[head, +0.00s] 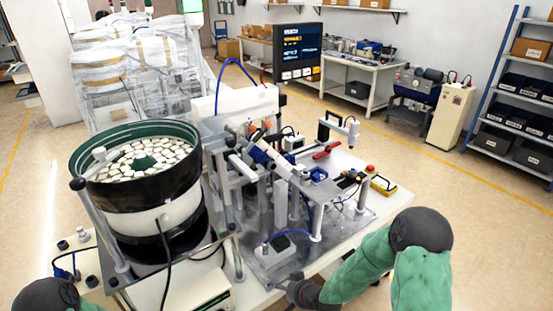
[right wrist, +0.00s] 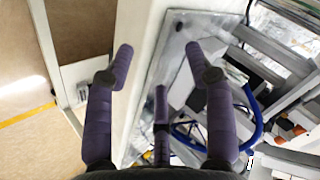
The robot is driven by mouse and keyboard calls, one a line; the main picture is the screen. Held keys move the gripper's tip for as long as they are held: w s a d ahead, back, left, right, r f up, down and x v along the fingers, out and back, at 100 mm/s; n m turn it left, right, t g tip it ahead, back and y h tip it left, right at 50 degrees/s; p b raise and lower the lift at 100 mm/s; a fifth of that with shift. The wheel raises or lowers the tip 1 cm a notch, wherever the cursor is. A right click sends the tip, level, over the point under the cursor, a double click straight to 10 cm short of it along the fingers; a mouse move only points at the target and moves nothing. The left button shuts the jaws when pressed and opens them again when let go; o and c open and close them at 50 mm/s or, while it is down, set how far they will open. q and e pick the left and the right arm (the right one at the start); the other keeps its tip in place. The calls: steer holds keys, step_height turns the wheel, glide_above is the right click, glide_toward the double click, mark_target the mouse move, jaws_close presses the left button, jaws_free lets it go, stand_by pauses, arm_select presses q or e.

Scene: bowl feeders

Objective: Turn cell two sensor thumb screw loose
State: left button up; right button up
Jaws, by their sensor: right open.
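The feeder cell stands on a white table, with a bowl feeder (head: 140,200) full of pale parts at left. Beside it is a metal plate (head: 268,262) with posts, rails, a slanted white and blue cylinder (head: 270,158) and small orange parts (head: 252,128). I cannot make out the sensor thumb screw or tell which station is cell two. My right gripper (head: 292,288) is low at the plate's front edge. In the right wrist view the purple fingers of my right gripper (right wrist: 158,58) are spread and empty, above the table edge and plate corner. My left gripper is out of view.
A dark screen (head: 298,52) stands behind the cell. Blue hoses (right wrist: 255,125) and metal rails lie right of my right fingers. A red-handled part (head: 326,150) and a yellow device (head: 383,184) are on the table's right. The floor (head: 480,230) at right is clear.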

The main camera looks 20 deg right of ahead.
steer(key=w+d+r+t, duration=0.1)
steer(key=w+r+t, duration=0.15)
steer(key=r, duration=0.45)
steer(key=w+d+r+t+p, duration=0.1)
steer(key=w+d+r, duration=0.15)
steer(key=r, duration=0.35)
steer(key=w+r+t, duration=0.2)
steer(key=w+r, duration=0.2)
steer(key=r, duration=0.3)
steer(key=n+t+y, duration=0.2)
steer(key=t+y, duration=0.1)
glide_toward(273, 167)
steer(key=x, duration=0.9)
steer(key=shift+f, duration=0.1)
